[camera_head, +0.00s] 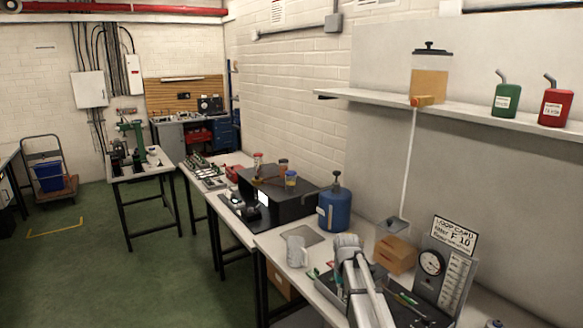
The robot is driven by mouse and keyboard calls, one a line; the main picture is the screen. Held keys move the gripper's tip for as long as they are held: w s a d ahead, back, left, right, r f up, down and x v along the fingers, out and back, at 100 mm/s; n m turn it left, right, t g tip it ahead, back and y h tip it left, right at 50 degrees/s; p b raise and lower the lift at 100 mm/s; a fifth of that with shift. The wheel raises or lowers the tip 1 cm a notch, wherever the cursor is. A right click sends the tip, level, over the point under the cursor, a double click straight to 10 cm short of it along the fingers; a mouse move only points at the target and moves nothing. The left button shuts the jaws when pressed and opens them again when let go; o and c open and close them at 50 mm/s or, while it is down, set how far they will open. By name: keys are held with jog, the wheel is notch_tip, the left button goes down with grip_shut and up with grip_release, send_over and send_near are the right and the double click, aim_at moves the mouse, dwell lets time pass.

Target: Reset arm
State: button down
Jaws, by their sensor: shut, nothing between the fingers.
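My grey arm (358,275) rises from the bottom edge of the picture, in front of the near bench. Its rounded upper joint (346,243) is over the bench beside a white mug. My gripper cannot be made out in this view. A blue cylinder (335,212) with a dark valve on top stands upright at the back of the bench, apart from my arm.
A shelf (460,111) carries a tank (431,75) and green and red cans. Green floor (160,275) is open at left.

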jog(key=s, duration=2.2)
jog(key=shift+s+d+m, duration=0.15)
jog(key=shift+s+m, duration=0.15)
jog(key=shift+m, duration=0.1)
